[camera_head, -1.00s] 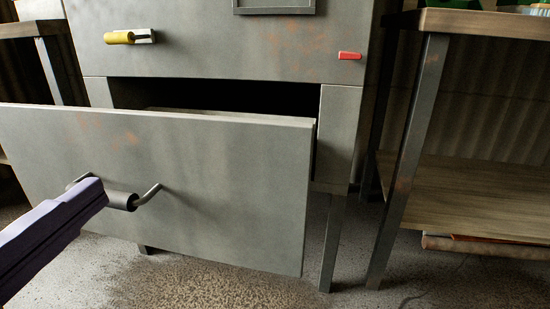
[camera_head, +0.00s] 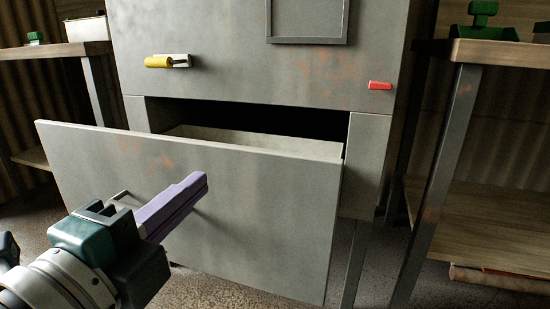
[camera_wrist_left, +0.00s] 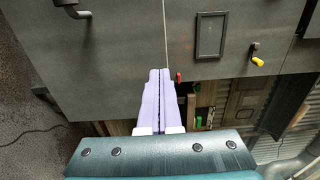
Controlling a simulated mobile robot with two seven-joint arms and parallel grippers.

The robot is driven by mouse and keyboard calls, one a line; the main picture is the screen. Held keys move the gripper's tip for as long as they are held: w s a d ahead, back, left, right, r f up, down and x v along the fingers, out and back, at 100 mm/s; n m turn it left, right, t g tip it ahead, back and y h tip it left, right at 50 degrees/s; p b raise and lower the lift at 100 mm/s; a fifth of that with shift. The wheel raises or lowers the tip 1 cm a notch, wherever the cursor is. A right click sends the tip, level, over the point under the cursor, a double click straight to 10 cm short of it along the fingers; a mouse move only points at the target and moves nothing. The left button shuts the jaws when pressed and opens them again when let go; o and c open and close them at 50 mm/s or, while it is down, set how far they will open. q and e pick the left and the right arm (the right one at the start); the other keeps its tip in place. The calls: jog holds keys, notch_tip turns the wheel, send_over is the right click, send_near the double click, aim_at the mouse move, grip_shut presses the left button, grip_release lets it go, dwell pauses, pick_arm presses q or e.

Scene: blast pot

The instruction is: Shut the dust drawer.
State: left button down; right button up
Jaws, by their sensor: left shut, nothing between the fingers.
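The dust drawer (camera_head: 255,205) is the wide grey metal front low in the cabinet, and it stands pulled out. A dark gap and the drawer's pale inner rim (camera_head: 250,142) show behind its top edge. Its bar handle (camera_head: 118,197) is mostly hidden behind my left gripper; a handle also shows in the left wrist view (camera_wrist_left: 75,10). My left gripper (camera_head: 202,183), with purple fingers, is shut and empty in front of the drawer face, right of the handle. I cannot tell whether the fingertips touch the face. My right gripper is not in view.
The grey cabinet (camera_head: 230,65) above carries a yellow handle (camera_head: 160,61), a red tab (camera_head: 380,85) and a framed panel (camera_head: 307,38). A wood-topped bench (camera_head: 500,52) stands close on the right, another bench (camera_head: 55,50) on the left. Speckled floor lies below.

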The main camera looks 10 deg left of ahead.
aim_at(231, 158)
pick_arm(q)
jog(key=shift+w+d, duration=0.15)
jog(key=shift+w, duration=1.45)
jog(key=shift+w+d, duration=0.15)
jog(key=shift+w, duration=1.45)
jog(key=shift+w, duration=0.1)
